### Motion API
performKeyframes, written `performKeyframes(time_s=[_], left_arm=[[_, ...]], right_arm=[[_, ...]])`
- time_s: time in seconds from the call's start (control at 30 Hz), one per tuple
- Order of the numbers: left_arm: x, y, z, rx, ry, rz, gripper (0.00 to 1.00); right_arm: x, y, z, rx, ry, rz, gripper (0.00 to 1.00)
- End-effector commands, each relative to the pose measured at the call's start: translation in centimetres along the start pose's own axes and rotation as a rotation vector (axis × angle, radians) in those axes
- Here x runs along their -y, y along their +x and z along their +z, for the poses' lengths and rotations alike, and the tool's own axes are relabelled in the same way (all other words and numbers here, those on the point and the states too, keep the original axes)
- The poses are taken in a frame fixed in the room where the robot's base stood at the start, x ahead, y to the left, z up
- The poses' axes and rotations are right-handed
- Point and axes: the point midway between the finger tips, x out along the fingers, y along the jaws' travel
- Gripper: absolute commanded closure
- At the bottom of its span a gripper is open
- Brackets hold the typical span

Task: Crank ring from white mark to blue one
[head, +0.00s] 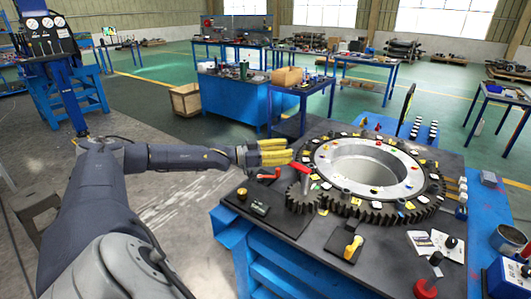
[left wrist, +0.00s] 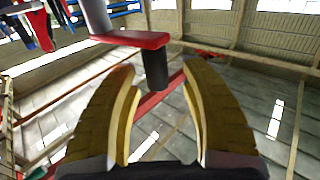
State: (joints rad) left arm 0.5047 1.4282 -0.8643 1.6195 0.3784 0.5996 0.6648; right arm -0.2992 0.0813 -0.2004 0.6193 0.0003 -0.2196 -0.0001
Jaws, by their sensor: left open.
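The large toothed ring (head: 331,178) lies flat on the dark bench top, with a pale metal hub inside it and many coloured tags around it. A small pinion gear (head: 302,198) meshes at its left side, with a red crank arm (head: 299,167) above it. My left gripper (head: 288,152) has yellow fingers and is open just left of and above the crank. In the left wrist view the red crank arm (left wrist: 130,38) carries a dark handle (left wrist: 156,70), which shows between the open fingertips, with no clear contact. I cannot single out the white and blue marks among the tags.
Cards (head: 435,244) and a metal can (head: 508,239) sit at the right.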

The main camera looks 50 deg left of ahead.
Motion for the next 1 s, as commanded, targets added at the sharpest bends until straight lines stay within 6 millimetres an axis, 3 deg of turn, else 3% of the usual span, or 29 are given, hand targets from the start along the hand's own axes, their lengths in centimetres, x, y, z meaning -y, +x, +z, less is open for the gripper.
performKeyframes(time_s=[0.6,1.0], left_arm=[[0.1,-8.9,-0.1,0.002,0.002,-0.003,0.55],[0.1,-10.9,-0.1,-0.001,0.002,-0.004,0.55]], right_arm=[[0.1,0.0,0.0,0.0,0.0,-0.001,0.55],[0.1,0.0,0.0,0.0,0.0,-0.001,0.55]])
